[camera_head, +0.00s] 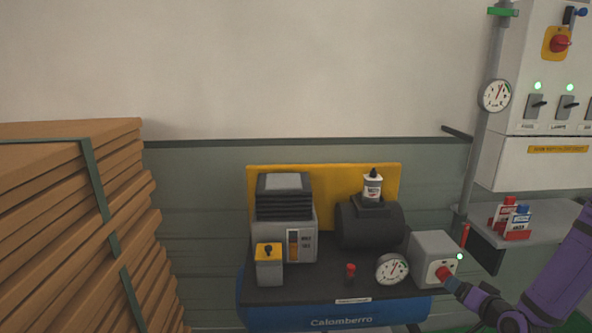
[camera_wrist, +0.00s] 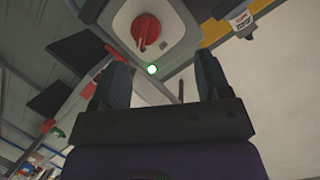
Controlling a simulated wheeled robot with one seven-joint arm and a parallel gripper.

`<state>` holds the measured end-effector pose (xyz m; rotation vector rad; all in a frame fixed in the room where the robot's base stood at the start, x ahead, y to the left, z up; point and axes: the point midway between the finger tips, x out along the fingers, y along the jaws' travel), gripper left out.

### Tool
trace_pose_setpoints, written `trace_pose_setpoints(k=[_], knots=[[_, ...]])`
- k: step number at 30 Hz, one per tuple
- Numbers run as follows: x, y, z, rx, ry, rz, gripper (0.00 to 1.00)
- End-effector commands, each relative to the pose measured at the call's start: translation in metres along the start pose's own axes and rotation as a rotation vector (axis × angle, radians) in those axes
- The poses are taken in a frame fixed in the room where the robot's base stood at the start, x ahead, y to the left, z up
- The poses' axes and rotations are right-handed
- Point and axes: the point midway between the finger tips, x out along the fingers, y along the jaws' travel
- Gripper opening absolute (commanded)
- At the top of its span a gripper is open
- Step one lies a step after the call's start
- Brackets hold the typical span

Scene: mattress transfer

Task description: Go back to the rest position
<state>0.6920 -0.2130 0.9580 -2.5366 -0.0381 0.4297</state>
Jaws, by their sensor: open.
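My purple arm reaches in from the lower right in the head view. My gripper (camera_head: 452,284) is in front of the grey box (camera_head: 432,247) on the machine, close to its red knob (camera_head: 443,273). In the wrist view my gripper (camera_wrist: 158,65) has its two dark fingers apart with nothing between them. I cannot tell from the head view whether the fingers touch the knob. A green light (camera_wrist: 152,70) glows below it in the wrist view.
A grey shelf (camera_head: 550,220) with small bottles (camera_head: 510,217) and a switch cabinet (camera_head: 545,160) are at right. Stacked boards (camera_head: 70,230) stand at left.

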Motion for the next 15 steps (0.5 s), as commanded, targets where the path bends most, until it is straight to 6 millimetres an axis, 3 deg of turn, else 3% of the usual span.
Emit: trace_pose_setpoints(k=[7,15], knots=[[0.001,-0.029,-0.032,-0.206,-0.165,0.077,0.70],[-0.014,-0.065,-0.069,-0.376,-0.302,0.186,0.70]])
